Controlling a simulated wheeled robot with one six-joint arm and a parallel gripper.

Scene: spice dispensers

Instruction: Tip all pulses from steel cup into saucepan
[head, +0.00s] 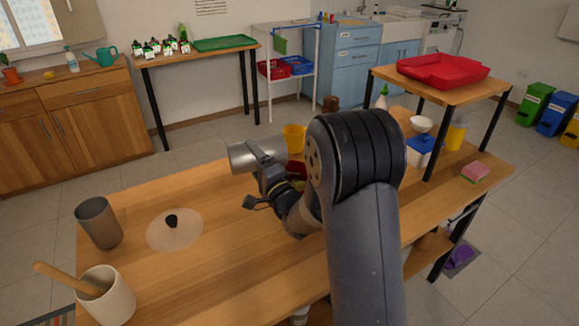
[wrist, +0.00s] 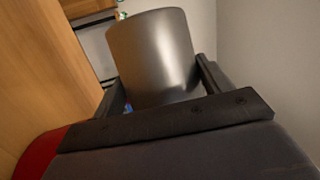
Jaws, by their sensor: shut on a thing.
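My gripper (head: 262,163) is shut on a steel cup (head: 242,157) and holds it above the table, tipped onto its side with one end toward the left. In the wrist view the cup (wrist: 152,55) sits between the two fingers; its inside is hidden, so I cannot tell whether pulses are in it. A red object (head: 297,169), perhaps the saucepan, shows partly behind my gripper; most of it is hidden by my arm. A red curved edge also shows at the lower left of the wrist view (wrist: 36,152). No pulses are visible.
On the wooden table (head: 235,240) stand a grey tumbler (head: 98,222), a pale lid with black knob (head: 173,229), a crock with a wooden pestle (head: 107,297) and a yellow cup (head: 294,138). A raised shelf with a red tray (head: 443,70) is at right.

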